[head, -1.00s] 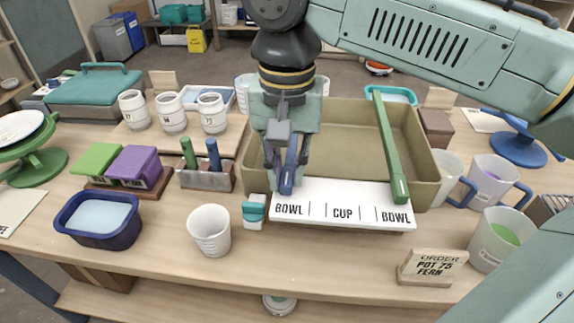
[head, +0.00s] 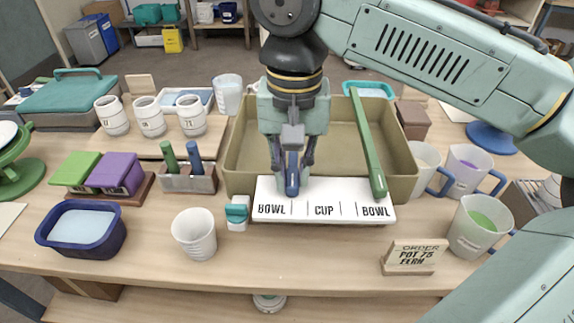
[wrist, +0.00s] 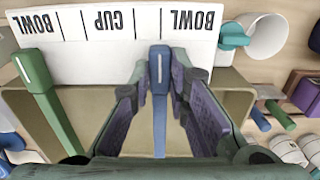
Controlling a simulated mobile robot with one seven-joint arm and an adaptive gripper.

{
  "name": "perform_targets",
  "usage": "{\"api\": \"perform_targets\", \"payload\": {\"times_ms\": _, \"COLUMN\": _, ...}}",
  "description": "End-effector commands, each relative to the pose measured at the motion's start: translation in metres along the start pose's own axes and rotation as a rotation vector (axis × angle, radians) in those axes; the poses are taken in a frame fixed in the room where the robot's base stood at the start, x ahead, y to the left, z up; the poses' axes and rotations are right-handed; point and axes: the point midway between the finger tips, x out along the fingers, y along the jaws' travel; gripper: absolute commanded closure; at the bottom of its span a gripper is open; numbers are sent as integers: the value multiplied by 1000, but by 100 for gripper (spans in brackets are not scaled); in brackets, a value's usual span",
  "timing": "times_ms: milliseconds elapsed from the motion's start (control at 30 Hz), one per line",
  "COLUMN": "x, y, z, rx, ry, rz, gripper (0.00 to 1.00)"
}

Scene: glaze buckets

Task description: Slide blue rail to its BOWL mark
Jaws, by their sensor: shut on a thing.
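The blue rail (head: 292,178) lies across the tan basin (head: 238,150), its front end at the white marked strip (head: 325,190). That end lines up with the tick line just right of the left BOWL word. In the wrist view the blue rail (wrist: 159,85) meets the tick beside the right-hand BOWL word. My gripper (head: 292,165) points down over the basin and is shut on the rail; its fingers flank the rail in the wrist view (wrist: 157,95). The green rail (head: 366,145) crosses the basin at the right, its front end near the right BOWL word.
A teal-topped white item (head: 237,213) stands against the strip's left end. A white cup (head: 194,234), an order sign (head: 414,257) and a jug of green glaze (head: 480,226) stand in front. The basin between the rails is clear.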

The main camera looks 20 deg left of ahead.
Motion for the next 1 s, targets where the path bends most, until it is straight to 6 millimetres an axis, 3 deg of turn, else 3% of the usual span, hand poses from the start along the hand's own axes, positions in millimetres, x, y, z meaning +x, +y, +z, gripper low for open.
{"api": "perform_targets", "payload": {"times_ms": 333, "x": 0, "y": 0, "z": 0, "rx": 0, "ry": 1, "rz": 0, "gripper": 63}}
{"api": "perform_targets", "payload": {"times_ms": 667, "x": -2, "y": -1, "z": 0, "rx": 0, "ry": 1, "rz": -1, "gripper": 63}}
{"api": "perform_targets", "payload": {"times_ms": 833, "x": -23, "y": -1, "z": -1, "rx": 0, "ry": 3, "rz": -2, "gripper": 63}}
{"api": "perform_targets", "payload": {"times_ms": 1000, "x": -60, "y": -1, "z": -1, "rx": 1, "ry": 4, "rz": -3, "gripper": 63}}
